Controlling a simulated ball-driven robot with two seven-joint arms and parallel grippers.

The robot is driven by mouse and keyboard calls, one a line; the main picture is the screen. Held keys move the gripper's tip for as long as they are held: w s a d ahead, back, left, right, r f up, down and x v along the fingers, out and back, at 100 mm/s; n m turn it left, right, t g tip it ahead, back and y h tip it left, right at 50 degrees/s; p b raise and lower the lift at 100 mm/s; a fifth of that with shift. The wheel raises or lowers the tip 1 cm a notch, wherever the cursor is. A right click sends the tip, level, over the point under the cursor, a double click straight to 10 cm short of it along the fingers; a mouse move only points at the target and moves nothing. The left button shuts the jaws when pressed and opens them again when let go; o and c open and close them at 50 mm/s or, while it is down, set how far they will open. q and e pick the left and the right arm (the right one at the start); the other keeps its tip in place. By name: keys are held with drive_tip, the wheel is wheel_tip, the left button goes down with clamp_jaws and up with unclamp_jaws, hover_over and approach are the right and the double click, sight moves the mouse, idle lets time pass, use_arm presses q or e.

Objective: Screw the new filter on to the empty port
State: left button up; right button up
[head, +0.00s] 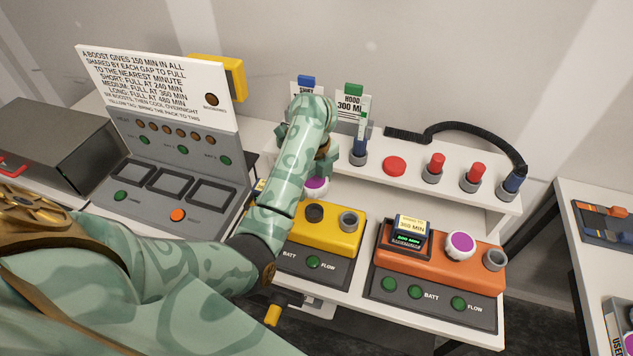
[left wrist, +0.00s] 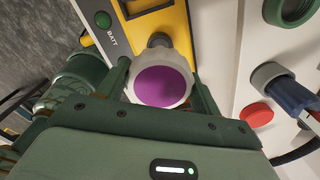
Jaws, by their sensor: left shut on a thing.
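The filter (head: 316,186), white with a purple end face, is held between the fingers of my left gripper (head: 327,162). The filter also shows in the left wrist view (left wrist: 160,86), purple face toward the camera, with a finger on each side. It is close to the yellow unit (head: 297,231), near its back edge in the head view. The yellow unit has a dark round opening (head: 314,212) and a grey ring port (head: 349,220), both uncovered in the head view. The filter is apart from the dark opening. My right gripper is not in view.
An orange unit (head: 480,258) with another purple-faced filter (head: 460,245) stands to the right. A raised shelf behind carries a red button (head: 394,166) and several capped posts. A grey panel (head: 182,150) with lamps stands left.

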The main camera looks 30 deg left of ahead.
use_arm(q)
drive_tip(key=shift+d, duration=0.15)
drive_tip(key=shift+f+b, duration=0.35)
drive_tip(key=shift+f, duration=0.1)
wheel_tip(320, 180, down, 4)
drive_tip(key=b, duration=0.3)
drive_tip(key=shift+f+b, duration=0.15)
drive_tip(key=shift+b, duration=0.2)
drive_tip(key=shift+f+b, duration=0.3)
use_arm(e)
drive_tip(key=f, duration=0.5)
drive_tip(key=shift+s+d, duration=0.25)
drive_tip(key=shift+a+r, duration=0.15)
use_arm(q)
drive_tip(key=shift+f+b, duration=1)
drive_tip(key=shift+f, duration=0.3)
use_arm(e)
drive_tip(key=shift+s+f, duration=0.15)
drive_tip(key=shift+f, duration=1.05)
